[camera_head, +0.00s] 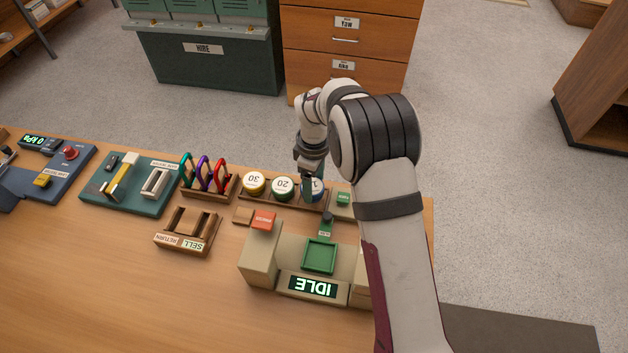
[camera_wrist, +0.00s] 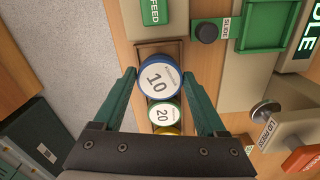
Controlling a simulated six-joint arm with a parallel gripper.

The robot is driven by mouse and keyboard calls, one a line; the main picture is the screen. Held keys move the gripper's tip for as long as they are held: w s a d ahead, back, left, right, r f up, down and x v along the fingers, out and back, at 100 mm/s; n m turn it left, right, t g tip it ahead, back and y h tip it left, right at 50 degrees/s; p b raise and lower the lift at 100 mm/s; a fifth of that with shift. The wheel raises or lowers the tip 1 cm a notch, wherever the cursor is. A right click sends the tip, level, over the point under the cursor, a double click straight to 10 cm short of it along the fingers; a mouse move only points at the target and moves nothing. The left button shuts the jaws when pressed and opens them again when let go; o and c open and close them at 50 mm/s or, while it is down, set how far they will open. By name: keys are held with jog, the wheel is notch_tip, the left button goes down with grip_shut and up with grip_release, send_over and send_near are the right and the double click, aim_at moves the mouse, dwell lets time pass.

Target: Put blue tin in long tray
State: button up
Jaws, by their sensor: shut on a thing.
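The blue tin (camera_head: 318,184), with a white lid marked 10, is at the right end of the long tray (camera_head: 289,204) in the head view. In the wrist view the blue tin (camera_wrist: 158,78) sits between the two green fingers of my gripper (camera_wrist: 160,74), which is shut on it. In the head view my gripper (camera_head: 307,188) points down at the tray's right end and partly hides the tin. The wooden end of the long tray (camera_wrist: 172,46) shows just beyond the tin. I cannot tell whether the tin touches the tray floor.
A green tin marked 20 (camera_head: 283,187) and a yellow tin marked 30 (camera_head: 253,182) stand in the same row. A machine with an IDLE display (camera_head: 312,287) stands close in front. A carabiner rack (camera_head: 208,180) is to the left. Bare table lies at front left.

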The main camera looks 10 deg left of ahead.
jog(key=shift+f, duration=0.4)
jog(key=shift+f, duration=0.1)
jog(key=shift+f, duration=0.2)
jog(key=shift+f, duration=0.1)
dwell(0.5)
jog(key=o, duration=1.3)
